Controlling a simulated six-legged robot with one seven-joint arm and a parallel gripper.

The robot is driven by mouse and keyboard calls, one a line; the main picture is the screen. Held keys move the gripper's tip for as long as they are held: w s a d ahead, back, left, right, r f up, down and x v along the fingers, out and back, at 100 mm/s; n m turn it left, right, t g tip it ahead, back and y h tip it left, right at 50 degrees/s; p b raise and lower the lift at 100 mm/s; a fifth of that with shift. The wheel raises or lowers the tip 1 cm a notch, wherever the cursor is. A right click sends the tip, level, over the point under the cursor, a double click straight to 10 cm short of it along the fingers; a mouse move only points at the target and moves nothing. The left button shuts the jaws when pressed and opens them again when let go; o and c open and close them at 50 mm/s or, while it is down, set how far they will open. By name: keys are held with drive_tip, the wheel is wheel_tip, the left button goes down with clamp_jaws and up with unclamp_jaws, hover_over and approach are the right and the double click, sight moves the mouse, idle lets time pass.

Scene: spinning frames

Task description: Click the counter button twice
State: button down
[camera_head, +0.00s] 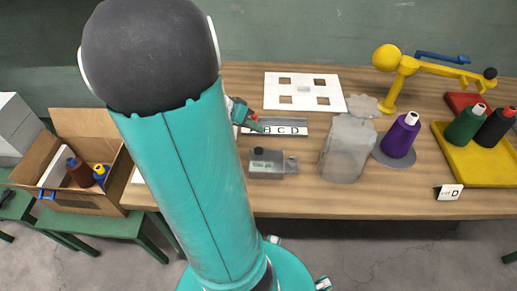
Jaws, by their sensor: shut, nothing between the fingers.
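The counter (273,170) is a small grey metal box with a pale display on its front, near the front edge of the table. A dark round knob (259,151), which looks like its button, sits on its top left. My gripper (258,127) shows only in part, just right of my large teal arm link. It is small, teal and dark with a bit of red, and is shut with nothing in it. In the picture it lies above the counter, over the left end of a lettered strip, apart from the knob. Its height over the table is hard to tell.
Right of the counter stand a grey translucent block (347,150), a purple cone spool (401,136) and a yellow stand (400,75). A yellow tray (460,170) holds green and black spools. A white plate (304,91) lies behind. A cardboard box (75,195) is left.

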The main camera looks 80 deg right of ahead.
sight(255, 150)
drive_tip(key=shift+f, duration=3.25)
drive_tip(key=shift+f, duration=0.15)
drive_tip(key=shift+f, duration=0.3)
drive_tip(key=shift+f, duration=0.6)
idle(0.4)
drive_tip(key=shift+r, duration=1.05)
drive_tip(key=shift+r, duration=2.5)
